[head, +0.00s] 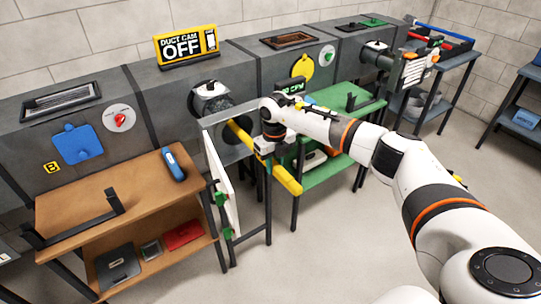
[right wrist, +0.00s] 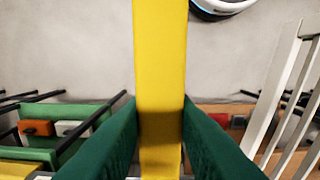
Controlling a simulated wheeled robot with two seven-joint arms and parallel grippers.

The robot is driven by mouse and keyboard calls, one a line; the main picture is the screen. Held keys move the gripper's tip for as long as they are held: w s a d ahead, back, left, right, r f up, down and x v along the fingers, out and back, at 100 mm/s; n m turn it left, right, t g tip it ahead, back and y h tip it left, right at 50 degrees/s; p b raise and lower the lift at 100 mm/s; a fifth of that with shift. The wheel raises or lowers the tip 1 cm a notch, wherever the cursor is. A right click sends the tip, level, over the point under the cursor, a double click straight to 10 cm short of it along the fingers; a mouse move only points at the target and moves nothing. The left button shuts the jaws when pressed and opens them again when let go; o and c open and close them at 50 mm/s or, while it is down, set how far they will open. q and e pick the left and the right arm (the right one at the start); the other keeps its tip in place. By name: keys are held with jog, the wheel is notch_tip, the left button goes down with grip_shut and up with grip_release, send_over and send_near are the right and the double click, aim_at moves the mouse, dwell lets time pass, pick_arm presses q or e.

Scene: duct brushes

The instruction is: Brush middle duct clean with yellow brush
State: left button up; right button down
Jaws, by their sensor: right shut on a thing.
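My right gripper (head: 265,155) is shut on the yellow brush handle (head: 287,180), in front of the middle duct (head: 240,68). In the right wrist view, the yellow handle (right wrist: 160,60) runs between the two green fingers (right wrist: 160,135). The handle slants up and left, its far end (head: 238,133) reaching the grey framed opening at the duct's front. No bristles show; I cannot tell how deep the brush head sits. A white panel (head: 220,168) with green clips stands swung out left of the opening. My left gripper is not in view.
A sign reading "DUCT CAM OFF" (head: 187,45) stands on the duct. A wooden bench (head: 150,185) holding a blue object (head: 173,163) is at left. A green bench (head: 335,160) stands right, behind my right arm. The floor in front is clear.

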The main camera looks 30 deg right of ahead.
aim_at(293, 182)
jog(key=s+p, duration=0.1)
jog(key=s, duration=0.1)
jog(key=s+p, duration=0.1)
jog(key=shift+s+d+r, duration=0.1)
jog(key=shift+s+r, duration=0.1)
jog(key=shift+s, duration=0.15)
jog(key=s+p, duration=0.3)
jog(key=s, duration=0.2)
jog(key=shift+d, duration=0.15)
jog(key=s+p, duration=0.1)
jog(key=s, duration=0.2)
jog(key=s+p, duration=0.1)
jog(key=s, duration=0.1)
jog(key=shift+s+d+f, duration=0.15)
jog(key=shift+s, duration=0.25)
jog(key=shift+w, duration=0.1)
